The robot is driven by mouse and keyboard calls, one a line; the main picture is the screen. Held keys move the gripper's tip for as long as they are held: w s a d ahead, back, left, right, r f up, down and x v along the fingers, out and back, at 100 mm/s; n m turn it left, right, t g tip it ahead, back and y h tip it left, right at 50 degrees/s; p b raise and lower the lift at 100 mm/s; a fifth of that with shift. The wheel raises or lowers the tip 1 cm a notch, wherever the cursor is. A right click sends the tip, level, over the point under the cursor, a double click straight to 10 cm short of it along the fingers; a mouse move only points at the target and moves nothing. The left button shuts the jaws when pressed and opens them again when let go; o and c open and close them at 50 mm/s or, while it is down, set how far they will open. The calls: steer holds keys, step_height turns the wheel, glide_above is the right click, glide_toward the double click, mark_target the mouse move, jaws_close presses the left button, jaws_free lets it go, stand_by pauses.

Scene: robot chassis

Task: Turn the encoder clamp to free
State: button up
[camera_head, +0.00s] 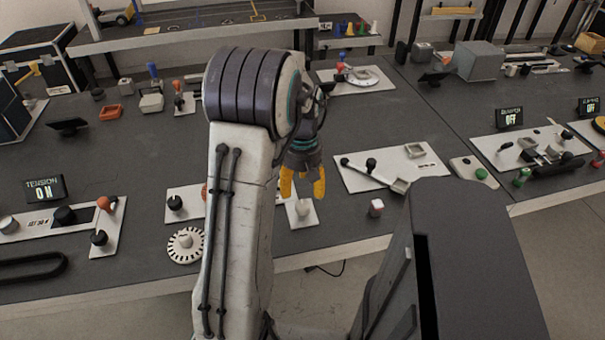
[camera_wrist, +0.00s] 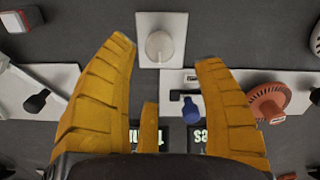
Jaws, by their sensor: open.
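My gripper (camera_head: 303,182) hangs over the front part of the bench with its yellow fingers open and nothing between them. In the wrist view a pale plate with a round light knob (camera_wrist: 160,45) shows ahead, between and just beyond the fingertips. The same plate (camera_head: 301,215) is partly hidden behind my gripper in the head view. No readable label marks any part as the encoder clamp, so I cannot tell for sure that this knob is it. A blue-headed lever (camera_wrist: 188,107) beside a dark slot lies between the fingers, near the right one.
A red wheel (camera_wrist: 268,103) is right of the fingers in the wrist view. A black-knobbed lever plate (camera_head: 385,167) and a small pale block with a red top (camera_head: 376,208) are to the right. A toothed white dial (camera_head: 186,245) is left. A display (camera_head: 44,190) reads TENSION ON.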

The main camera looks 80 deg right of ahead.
mark_target(303, 203)
steer(key=shift+r, duration=2)
steer(key=w+a+f+m+y, duration=0.1)
steer(key=a+f+m+y, duration=0.15)
steer(key=a+m, duration=0.5)
steer(key=w+a+r+n+t+p, duration=0.1)
steer(key=w+a+r+n, duration=0.3)
steer(key=a, duration=0.6)
steer(key=w+a+r+n+t+h+p, duration=0.1)
steer(key=w+a+r+n, duration=0.3)
steer(key=w+a+n, duration=0.3)
steer(key=w+a+r+n+t+h+p, duration=0.1)
steer(key=w+a+r+n, duration=0.4)
steer(key=a, duration=1)
steer(key=shift+w+n, duration=0.85)
steer(key=shift+w, duration=1.05)
